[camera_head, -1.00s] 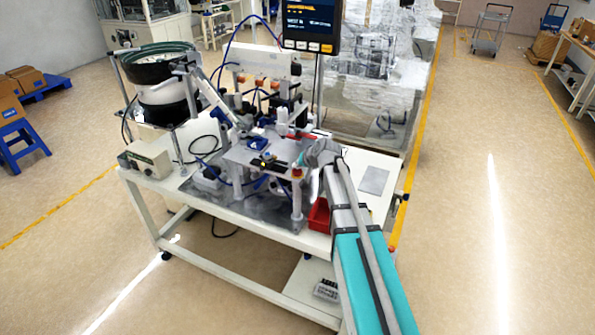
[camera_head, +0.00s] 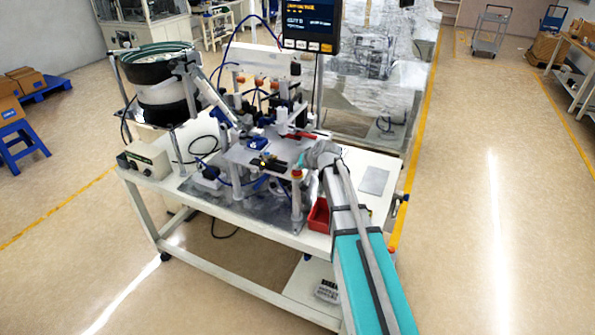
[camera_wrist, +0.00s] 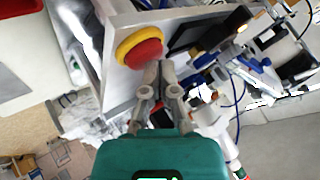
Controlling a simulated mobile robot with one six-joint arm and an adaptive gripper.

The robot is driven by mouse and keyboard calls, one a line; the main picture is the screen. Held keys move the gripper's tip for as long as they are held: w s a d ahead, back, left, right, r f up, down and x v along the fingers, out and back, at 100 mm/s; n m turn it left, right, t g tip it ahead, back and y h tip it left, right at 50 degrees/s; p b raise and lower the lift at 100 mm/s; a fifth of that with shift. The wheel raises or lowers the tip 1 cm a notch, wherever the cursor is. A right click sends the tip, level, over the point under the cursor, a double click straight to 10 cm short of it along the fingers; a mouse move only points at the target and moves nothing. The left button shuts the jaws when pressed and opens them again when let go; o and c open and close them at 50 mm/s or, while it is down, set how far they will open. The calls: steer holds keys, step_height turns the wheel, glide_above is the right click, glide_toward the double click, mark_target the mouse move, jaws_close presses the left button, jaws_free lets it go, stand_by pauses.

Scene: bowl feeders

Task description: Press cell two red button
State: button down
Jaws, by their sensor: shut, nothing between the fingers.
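The red button (camera_wrist: 143,52) with a yellow collar sits on the edge of a grey metal plate in the wrist view. In the head view the red button (camera_head: 297,174) shows small at the plate's front right corner. My gripper (camera_wrist: 158,66) is shut and empty. Its fingertips are right beside the button's lower edge in the wrist view; I cannot tell whether they touch it. In the head view my gripper (camera_head: 301,163) is just above the button, small and partly hidden by my wrist.
The plate (camera_head: 250,156) carries small fixtures and blue parts. A bowl feeder (camera_head: 160,75) stands at the left, with a control box (camera_head: 147,158) in front. A red bin (camera_head: 319,215) stands near my arm. A screen (camera_head: 311,24) rises behind.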

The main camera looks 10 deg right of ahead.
steer(key=shift+r, duration=0.1)
stand_by(0.3)
steer(key=shift+r+p, duration=0.85)
steer(key=shift+p, duration=0.1)
steer(key=shift+r+p, duration=2.5)
step_height(320, 180, up, 9)
steer(key=p, duration=0.9)
glide_above(297, 172)
steer(key=shift+w+d, duration=0.1)
